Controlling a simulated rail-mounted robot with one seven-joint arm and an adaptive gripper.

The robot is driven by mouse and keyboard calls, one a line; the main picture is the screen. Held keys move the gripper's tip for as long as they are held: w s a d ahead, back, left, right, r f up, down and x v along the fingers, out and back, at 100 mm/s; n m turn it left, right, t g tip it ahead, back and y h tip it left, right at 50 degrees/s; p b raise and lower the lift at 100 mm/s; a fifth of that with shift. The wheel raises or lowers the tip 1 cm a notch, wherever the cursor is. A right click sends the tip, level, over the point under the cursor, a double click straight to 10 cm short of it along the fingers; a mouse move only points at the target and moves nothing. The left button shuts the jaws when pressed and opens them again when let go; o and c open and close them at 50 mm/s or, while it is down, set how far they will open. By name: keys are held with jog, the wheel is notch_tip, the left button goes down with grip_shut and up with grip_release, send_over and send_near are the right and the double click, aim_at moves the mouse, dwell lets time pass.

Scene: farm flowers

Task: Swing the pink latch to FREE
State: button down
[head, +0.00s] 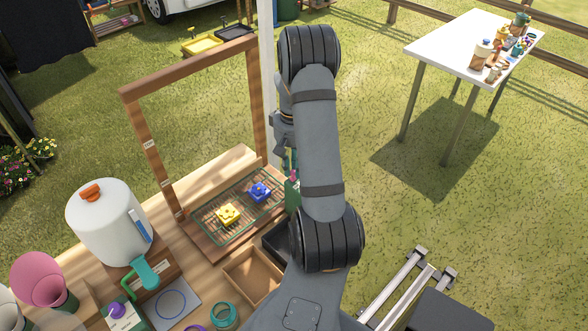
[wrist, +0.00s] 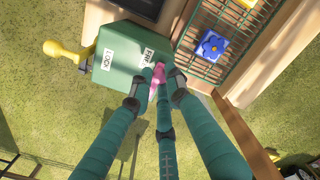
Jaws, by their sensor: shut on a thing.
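In the wrist view a green box (wrist: 122,72) carries a white LOCK label (wrist: 107,60) and a FREE label (wrist: 147,57). The pink latch (wrist: 157,76) lies beside the FREE label, at the box's edge. My gripper (wrist: 155,92) has its teal fingers closed around the pink latch, hiding part of it. The latch's pivot is not clear. In the head view the green box (head: 293,195) shows as a sliver beside my arm, which hides most of the gripper.
A yellow handle (wrist: 62,49) sticks out from the box. A wire rack (head: 238,207) beside the box holds a yellow flower block (head: 228,214) and a blue one (head: 259,191). A wooden frame (head: 130,98) stands around the rack. A white dispenser (head: 103,222) stands at left.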

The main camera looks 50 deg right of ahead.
jog(key=c, duration=1.7)
grip_release()
jog(key=shift+o, duration=0.2)
notch_tip(320, 180, up, 12)
